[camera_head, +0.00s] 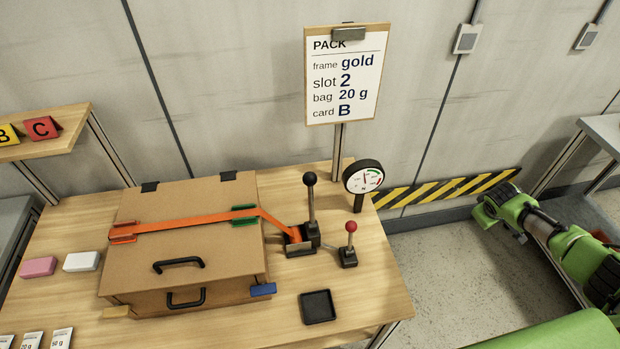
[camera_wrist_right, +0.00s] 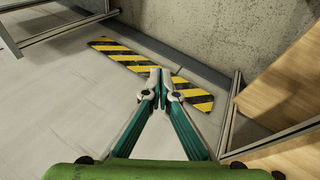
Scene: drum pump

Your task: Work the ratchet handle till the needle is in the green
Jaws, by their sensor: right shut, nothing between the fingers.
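The ratchet handle (camera_head: 311,205) is an upright black lever with a round black knob, on a dark base at the right of the box. An orange strap (camera_head: 190,225) runs across the cardboard box (camera_head: 215,255) to the ratchet. The round gauge (camera_head: 363,177) stands behind it on a short post. Its needle points roughly upward; whether it touches the green arc is too small to tell. A shorter lever with a red knob (camera_head: 351,228) stands right of the ratchet. My right gripper (camera_wrist_right: 156,73) is shut and empty, over the floor away from the table. My left gripper is not in view.
A black tray (camera_head: 318,307) lies at the table's front right. Pink (camera_head: 39,267) and white (camera_head: 82,261) blocks lie left of the box. A sign (camera_head: 344,75) stands behind the table. Striped floor marking (camera_head: 440,188) and open floor lie to the right.

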